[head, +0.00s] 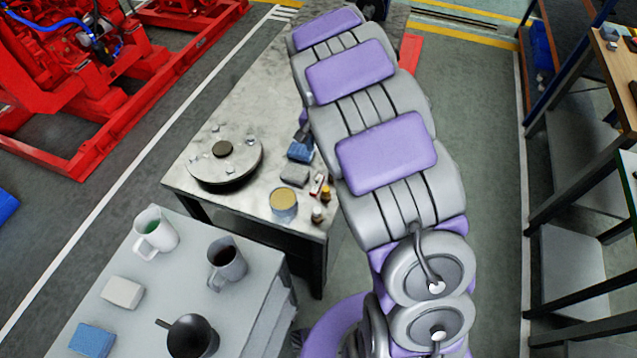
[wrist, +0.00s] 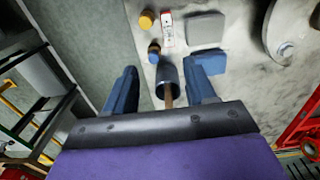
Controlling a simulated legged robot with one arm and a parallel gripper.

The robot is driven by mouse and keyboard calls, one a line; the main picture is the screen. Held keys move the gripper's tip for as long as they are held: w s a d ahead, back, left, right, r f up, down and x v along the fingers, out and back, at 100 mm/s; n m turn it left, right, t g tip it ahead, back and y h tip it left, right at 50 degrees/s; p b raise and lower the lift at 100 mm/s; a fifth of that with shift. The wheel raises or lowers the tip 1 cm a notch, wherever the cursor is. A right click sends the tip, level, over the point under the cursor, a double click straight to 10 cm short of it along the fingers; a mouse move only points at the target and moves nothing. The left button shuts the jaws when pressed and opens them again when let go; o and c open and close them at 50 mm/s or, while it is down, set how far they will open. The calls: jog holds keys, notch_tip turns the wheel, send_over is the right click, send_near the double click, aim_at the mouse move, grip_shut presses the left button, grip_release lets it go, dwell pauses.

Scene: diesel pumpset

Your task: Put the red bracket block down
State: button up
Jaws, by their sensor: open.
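I cannot clearly identify the red bracket block in either view. A red piece (head: 410,52) shows beside my arm at the far end of the workbench in the head view; my arm partly hides it, and I cannot tell what it is. My gripper (wrist: 162,88) is open in the wrist view, with its two blue fingers apart. A dark cup-like cylinder (wrist: 166,72) with a brown stick shows between the fingers, apparently not gripped.
The stone-topped workbench (head: 250,112) carries a round disc (head: 225,178), a blue block (head: 300,152), a grey block (head: 294,176), a tin (head: 284,204) and small bottles. A nearer grey table (head: 150,325) holds mugs. Red machinery (head: 75,75) stands left, shelving (head: 575,90) right.

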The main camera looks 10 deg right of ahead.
jog(key=a+f, duration=0.1)
jog(key=a, duration=0.1)
jog(key=b, duration=0.2)
send_over(317, 183)
jog(key=f, duration=1.1)
jog(key=shift+s+d+f, duration=0.1)
jog(key=shift+s+d, duration=0.1)
jog(key=shift+s, duration=0.2)
jog(key=shift+w+a+f+b, duration=0.1)
jog(key=shift+a+f+b, duration=0.3)
jog(key=shift+f, duration=0.4)
jog(key=f, duration=0.1)
jog(key=f+b, duration=0.1)
jog(key=f, duration=0.2)
jog(key=shift+w+d+f, duration=0.15)
jog(key=shift+w+d, duration=0.1)
jog(key=shift+d, duration=0.15)
jog(key=shift+a, duration=0.45)
jog(key=c, duration=0.3)
jog(key=shift+d, duration=0.25)
grip_shut()
